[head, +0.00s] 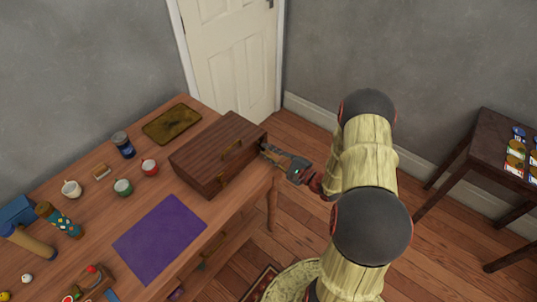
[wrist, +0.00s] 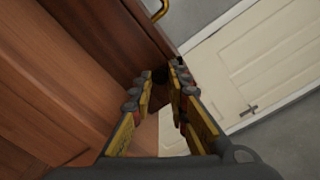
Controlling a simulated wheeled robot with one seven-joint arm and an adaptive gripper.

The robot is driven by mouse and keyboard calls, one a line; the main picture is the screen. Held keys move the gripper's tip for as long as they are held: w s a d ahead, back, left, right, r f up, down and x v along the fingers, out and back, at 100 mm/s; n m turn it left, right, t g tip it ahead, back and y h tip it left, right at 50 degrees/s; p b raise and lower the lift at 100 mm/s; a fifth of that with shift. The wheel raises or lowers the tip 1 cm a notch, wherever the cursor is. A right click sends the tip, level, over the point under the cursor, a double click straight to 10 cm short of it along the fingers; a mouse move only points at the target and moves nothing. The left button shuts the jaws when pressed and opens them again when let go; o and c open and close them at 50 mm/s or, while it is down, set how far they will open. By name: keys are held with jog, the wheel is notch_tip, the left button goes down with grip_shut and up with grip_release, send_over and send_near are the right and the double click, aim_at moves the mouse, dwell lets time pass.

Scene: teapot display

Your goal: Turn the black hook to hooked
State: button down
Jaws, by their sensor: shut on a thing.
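A dark brown wooden box (head: 212,150) with a brass handle (head: 232,149) stands near the table's right end. My gripper (head: 265,148) reaches in from the right to the box's right end. In the wrist view my gripper (wrist: 158,84) has its fingertips close together around a small dark piece (wrist: 160,74) beside the box wall (wrist: 110,32). This looks like the black hook, mostly hidden by the fingers. Whether it stands hooked or unhooked I cannot tell. The box lid looks closed.
The wooden table (head: 85,225) also holds a purple mat (head: 160,239), a dark tray (head: 171,124), a blue jar (head: 123,145) and several cups to the left. A white door (head: 235,55) is behind. Open floor lies right of the table, towards a side table (head: 490,150).

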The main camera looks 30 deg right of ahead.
jog(key=shift+n+b, duration=0.5)
jog(key=shift+n, duration=0.6)
jog(key=c, duration=1.7)
grip_release()
jog(key=v, duration=1.2)
